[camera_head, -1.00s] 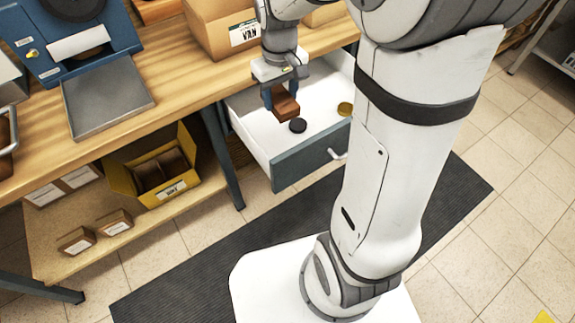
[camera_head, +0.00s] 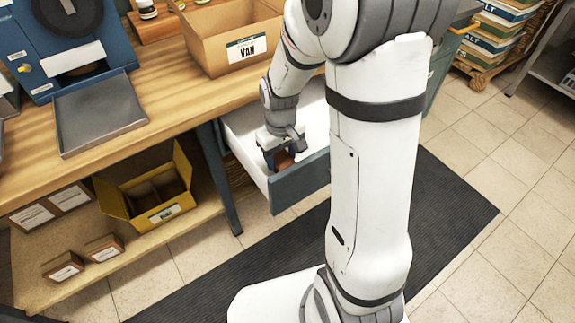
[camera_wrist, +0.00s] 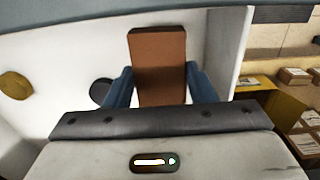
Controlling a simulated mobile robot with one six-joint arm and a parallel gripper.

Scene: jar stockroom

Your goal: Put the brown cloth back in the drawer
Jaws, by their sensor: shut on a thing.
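The brown cloth (camera_wrist: 158,62) is a folded, block-like piece held between the blue fingers of my gripper (camera_wrist: 158,85) in the wrist view. In the head view the cloth (camera_head: 284,160) shows just below my gripper (camera_head: 283,158), over the open drawer. The drawer (camera_head: 301,182) has a white inside and a blue-grey front, and is pulled out from under the wooden bench. My gripper is shut on the cloth, low inside the drawer's outline near its front. Whether the cloth touches the drawer floor I cannot tell.
A dark disc (camera_wrist: 101,92) and a brass-coloured disc (camera_wrist: 15,85) lie in the drawer beside the cloth. A cardboard box (camera_head: 226,52) stands on the bench above. A yellow bin (camera_head: 161,214) and small boxes sit on the lower shelf. My arm hides the drawer's right part.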

